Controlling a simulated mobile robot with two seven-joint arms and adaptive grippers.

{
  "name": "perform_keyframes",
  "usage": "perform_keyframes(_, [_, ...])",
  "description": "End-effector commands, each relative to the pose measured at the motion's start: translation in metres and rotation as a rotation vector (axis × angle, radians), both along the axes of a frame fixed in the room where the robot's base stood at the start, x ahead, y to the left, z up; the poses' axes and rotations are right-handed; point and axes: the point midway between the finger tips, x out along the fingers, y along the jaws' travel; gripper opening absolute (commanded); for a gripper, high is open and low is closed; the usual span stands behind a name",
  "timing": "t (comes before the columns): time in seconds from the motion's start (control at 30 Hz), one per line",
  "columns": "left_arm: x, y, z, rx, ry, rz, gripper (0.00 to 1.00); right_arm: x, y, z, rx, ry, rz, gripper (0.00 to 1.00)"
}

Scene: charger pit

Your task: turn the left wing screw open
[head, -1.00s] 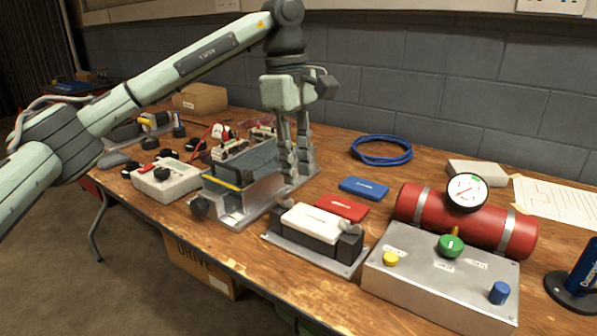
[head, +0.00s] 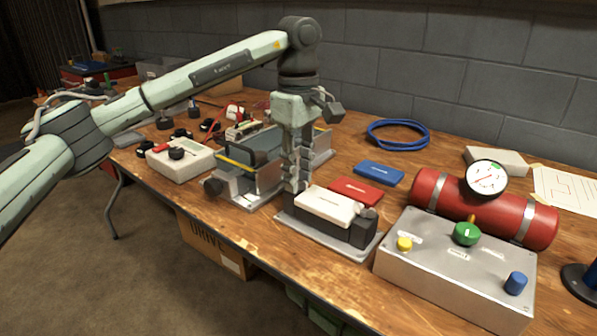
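A white block (head: 326,206) sits in a dark holder with a grey base plate (head: 318,235) near the table's front edge. A small grey wing screw (head: 368,213) shows at the holder's right end. My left gripper (head: 297,188) points straight down over the holder's left end. Its fingers are close together, and their tips cover the place of the left wing screw, which I cannot make out. Whether the fingers are shut on it cannot be told. My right gripper is not in view.
A metal cradle (head: 246,185) stands just left of the holder. Red (head: 356,191) and blue (head: 379,174) flat blocks lie behind it. A metal control box (head: 445,272) and a red cylinder (head: 450,200) with a gauge stand on the right. A blue cable coil (head: 398,147) lies behind.

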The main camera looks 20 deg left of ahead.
Motion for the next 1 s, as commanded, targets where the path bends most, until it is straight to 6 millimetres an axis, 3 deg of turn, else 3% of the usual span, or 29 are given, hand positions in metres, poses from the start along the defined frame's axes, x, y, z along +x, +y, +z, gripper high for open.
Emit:
perform_keyframes(0.03, [0.0000, 0.0000, 0.0000, 0.000, 0.000, 0.000, 0.25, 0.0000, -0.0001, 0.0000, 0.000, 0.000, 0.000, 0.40])
perform_keyframes(0.23, [0.0000, -0.0001, 0.0001, 0.000, 0.000, 0.000, 0.00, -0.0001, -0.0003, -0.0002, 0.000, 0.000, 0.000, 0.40])
perform_keyframes(0.67, [-0.0001, -0.0004, 0.0004, -0.001, 0.001, 0.018, 0.00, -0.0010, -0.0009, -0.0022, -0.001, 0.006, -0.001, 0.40])
perform_keyframes(1.0, [-0.0001, -0.0007, 0.0007, -0.001, 0.002, 0.200, 0.00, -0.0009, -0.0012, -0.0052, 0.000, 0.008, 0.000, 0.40])
